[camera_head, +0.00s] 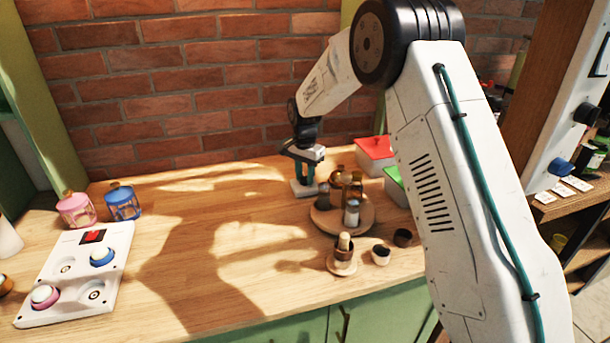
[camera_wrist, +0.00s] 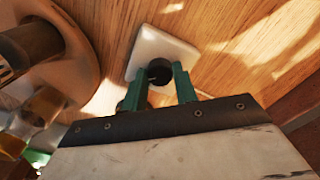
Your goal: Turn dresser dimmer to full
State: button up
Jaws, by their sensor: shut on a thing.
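A small white square plate (camera_head: 303,189) stands on the wooden top near the back wall; it looks like the dimmer's base. In the wrist view the plate (camera_wrist: 178,45) carries a round black knob (camera_wrist: 159,70). My gripper (camera_head: 304,172) points down over the plate. Its two green fingers (camera_wrist: 160,84) sit on either side of the knob and are shut on it. The fingers partly hide the knob, and I see no mark that tells its setting.
A round wooden tray (camera_head: 362,222) with bottles and shakers stands just right of the plate. Red-lidded (camera_head: 376,147) and green-lidded containers are behind it. A white control box (camera_head: 52,290) with knobs sits at left. The wooden top between is clear.

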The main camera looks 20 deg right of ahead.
aim_at(305, 178)
jog(key=shift+m, duration=0.6)
jog(key=o, duration=1)
jog(key=shift+c, duration=0.2)
jog(key=shift+r, duration=3.9)
jog(key=shift+r, duration=0.1)
